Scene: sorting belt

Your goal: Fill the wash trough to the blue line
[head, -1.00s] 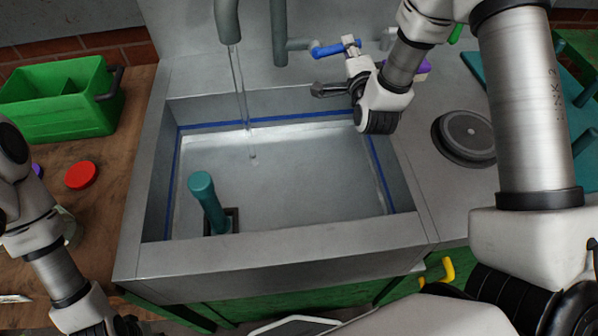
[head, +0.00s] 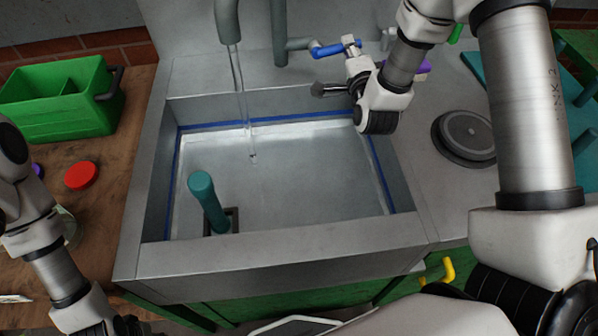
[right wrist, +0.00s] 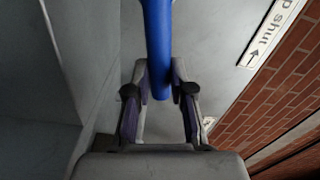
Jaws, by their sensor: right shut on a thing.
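The wash trough (head: 270,243) is a grey metal basin with a blue line (head: 285,118) around its inner walls. Clear water (head: 300,180) stands in it, its surface a little below the line at the back wall. A thin stream (head: 243,100) falls from the grey spout (head: 228,20) into the water. My right gripper (head: 352,45) is shut on the blue tap lever (head: 328,50) behind the trough. The right wrist view shows the lever (right wrist: 157,45) between the fingers (right wrist: 160,95). My left arm runs off the bottom left; its gripper is out of view.
A teal upright handle (head: 205,195) stands in the trough's front left. A green crate (head: 60,105) and a red disc (head: 81,176) are on the wooden bench at left. A round grey lid (head: 466,135) lies on the right counter. A yellow hook (head: 447,270) shows below the trough.

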